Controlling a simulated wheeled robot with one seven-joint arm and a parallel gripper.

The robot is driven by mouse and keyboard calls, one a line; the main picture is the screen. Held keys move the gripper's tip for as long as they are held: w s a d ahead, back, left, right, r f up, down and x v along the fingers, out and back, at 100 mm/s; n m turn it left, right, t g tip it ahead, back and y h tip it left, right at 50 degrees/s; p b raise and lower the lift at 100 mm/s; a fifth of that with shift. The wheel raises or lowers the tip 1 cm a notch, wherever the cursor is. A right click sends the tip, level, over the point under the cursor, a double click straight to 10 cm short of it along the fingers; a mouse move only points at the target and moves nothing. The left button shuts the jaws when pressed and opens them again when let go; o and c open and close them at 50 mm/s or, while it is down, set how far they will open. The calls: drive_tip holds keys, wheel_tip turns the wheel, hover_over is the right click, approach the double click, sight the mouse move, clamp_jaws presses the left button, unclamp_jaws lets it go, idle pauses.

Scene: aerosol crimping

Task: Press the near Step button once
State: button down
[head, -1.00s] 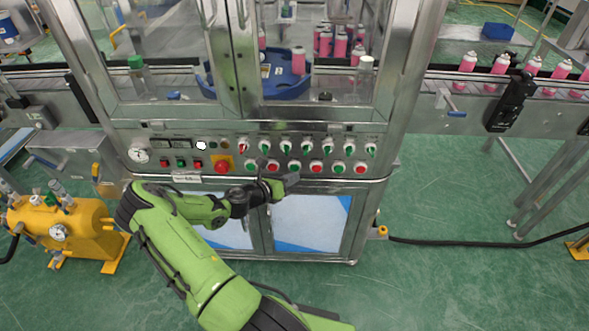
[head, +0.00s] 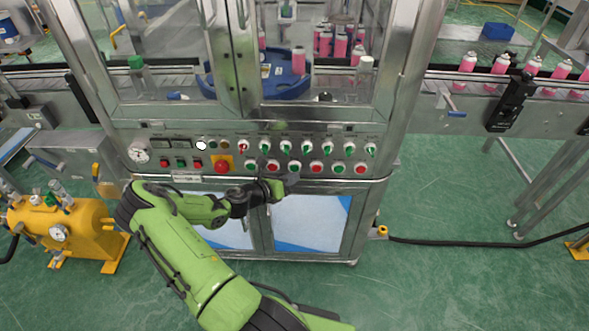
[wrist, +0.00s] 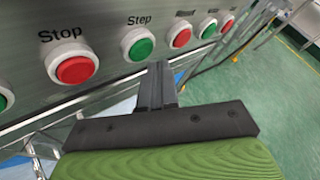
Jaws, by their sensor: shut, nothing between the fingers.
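The Step button (wrist: 138,45) is green in a white ring, with the word "Step" above it in the wrist view. My gripper (wrist: 158,72) is shut and empty. Its fingertips are just below and slightly right of the Step button in the wrist view, with a visible gap to it. In the head view my gripper (head: 291,180) is just below that button, at the panel's lower edge.
A red Stop button (wrist: 74,69) is left of Step, and another red button (wrist: 181,38) is right of it. A row of selector switches (head: 286,147) runs above. A red emergency button (head: 221,167) is further left. Cabinet doors (head: 311,222) are below.

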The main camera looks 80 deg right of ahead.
drive_tip(key=shift+d, duration=0.4)
drive_tip(key=shift+w+d, duration=0.15)
drive_tip(key=shift+d, duration=0.25)
idle(0.4)
drive_tip(key=shift+p, duration=0.3)
drive_tip(key=shift+s+a+p, duration=0.2)
drive_tip(key=shift+a+p, duration=0.2)
drive_tip(key=shift+a, duration=0.4)
drive_tip(key=shift+s+a+p, duration=0.2)
drive_tip(key=shift+a+p, duration=0.1)
drive_tip(key=shift+a, duration=0.5)
drive_tip(key=shift+s+a+p, duration=0.15)
drive_tip(key=shift+a+p, duration=0.1)
drive_tip(key=shift+a, duration=0.6)
drive_tip(key=shift+s+a+p, duration=0.2)
drive_tip(key=shift+a+p, duration=0.1)
drive_tip(key=shift+a, duration=0.5)
